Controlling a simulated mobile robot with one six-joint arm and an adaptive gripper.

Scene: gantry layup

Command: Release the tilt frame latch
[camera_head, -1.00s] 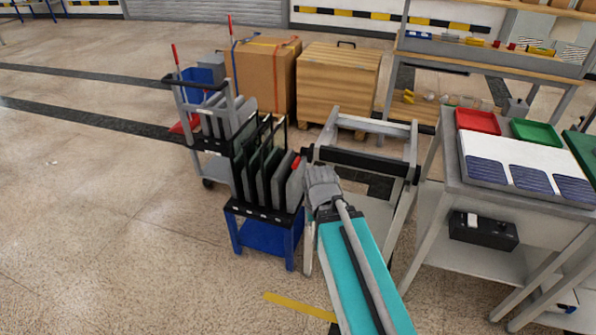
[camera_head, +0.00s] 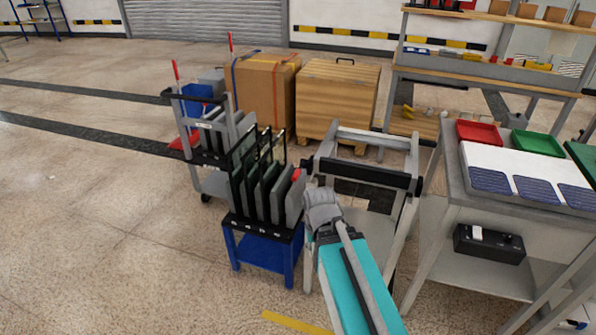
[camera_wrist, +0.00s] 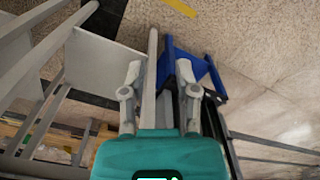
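The tilt frame (camera_head: 411,158) is a grey upright frame with a black crossbar (camera_head: 365,173), in the middle of the head view. A small red piece (camera_head: 297,174) shows near the crossbar's left end; I cannot tell whether it is the latch or belongs to the panels beside it. My gripper (camera_head: 319,192) is just below the crossbar's left end, by the frame's left side. In the wrist view my gripper (camera_wrist: 158,68) is open, its two fingers apart. A grey post (camera_wrist: 152,55) runs between them in that view; contact cannot be judged.
A blue stand (camera_head: 230,240) with upright dark panels is close left of my gripper. A grey trolley (camera_head: 215,180) stands behind it. A workbench (camera_head: 450,195) with red and green trays is at right. Boxes (camera_head: 265,90) stand behind. Floor at far left is clear.

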